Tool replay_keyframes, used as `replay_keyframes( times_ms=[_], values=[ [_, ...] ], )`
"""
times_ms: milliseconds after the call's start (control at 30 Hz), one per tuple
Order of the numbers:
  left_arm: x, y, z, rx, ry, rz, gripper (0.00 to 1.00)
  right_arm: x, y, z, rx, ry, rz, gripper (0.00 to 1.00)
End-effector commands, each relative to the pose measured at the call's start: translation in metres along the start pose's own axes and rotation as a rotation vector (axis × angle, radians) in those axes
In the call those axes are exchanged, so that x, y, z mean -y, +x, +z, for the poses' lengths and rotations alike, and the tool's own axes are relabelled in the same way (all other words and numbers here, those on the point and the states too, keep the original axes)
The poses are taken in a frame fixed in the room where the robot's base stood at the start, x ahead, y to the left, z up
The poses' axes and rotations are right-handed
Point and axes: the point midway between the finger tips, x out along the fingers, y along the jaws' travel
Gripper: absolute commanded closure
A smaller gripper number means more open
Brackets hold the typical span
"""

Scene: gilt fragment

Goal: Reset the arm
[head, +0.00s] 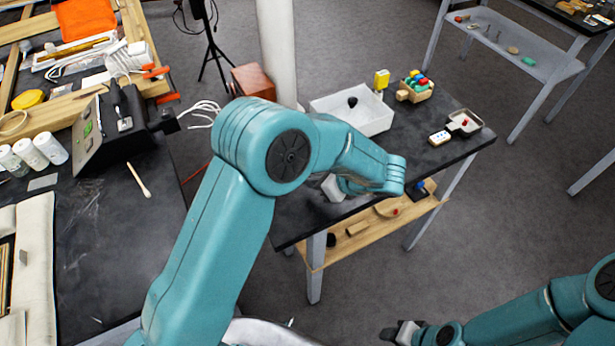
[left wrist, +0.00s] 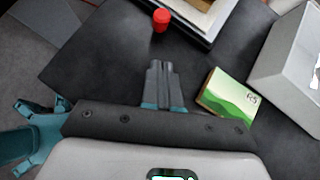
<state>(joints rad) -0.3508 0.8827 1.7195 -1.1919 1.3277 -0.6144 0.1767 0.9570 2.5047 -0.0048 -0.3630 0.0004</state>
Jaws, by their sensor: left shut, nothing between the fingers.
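My left arm reaches across the head view from the lower left and bends over the black table (head: 440,112). My left gripper (left wrist: 158,66) shows in the left wrist view. Its two fingers are together with nothing between them, above the dark tabletop. In the head view its fingers are hidden by my arm. A green and white box (left wrist: 227,95) lies just right of the fingers, apart from them. A red cylinder (left wrist: 161,20) stands beyond the fingertips. My right gripper (head: 393,333) is low in the head view over the floor; its fingers are too small and dark to judge.
A white tray (head: 360,117) holding a dark item stands on the black table; its wall shows in the wrist view (left wrist: 268,68). A cluttered workbench (head: 120,240) is left.

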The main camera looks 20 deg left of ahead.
Motion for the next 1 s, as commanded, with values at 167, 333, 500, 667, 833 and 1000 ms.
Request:
replay_keyframes(
  times_ms=[167, 333, 500, 667, 833, 1000],
  values=[
    [0.001, -0.035, 0.001, -0.001, -0.003, -0.005, 1.00, -0.002, 0.006, 0.000, 0.001, -0.001, 0.000, 0.57],
    [0.000, -0.064, 0.002, -0.002, -0.003, -0.004, 1.00, -0.003, 0.009, 0.000, 0.001, -0.001, 0.000, 0.57],
    [-0.001, -0.081, 0.003, -0.001, -0.002, -0.001, 1.00, -0.004, 0.010, 0.000, 0.001, -0.001, 0.000, 0.57],
    [-0.001, -0.085, 0.004, -0.001, -0.002, 0.000, 1.00, -0.003, 0.010, 0.000, 0.001, -0.001, 0.000, 0.57],
    [-0.001, -0.085, 0.003, -0.001, -0.001, 0.000, 1.00, -0.003, 0.010, 0.000, 0.001, -0.001, 0.000, 0.57],
    [0.000, -0.087, 0.001, -0.001, -0.002, 0.000, 1.00, -0.003, 0.010, 0.000, 0.001, -0.001, 0.000, 0.57]
  ],
)
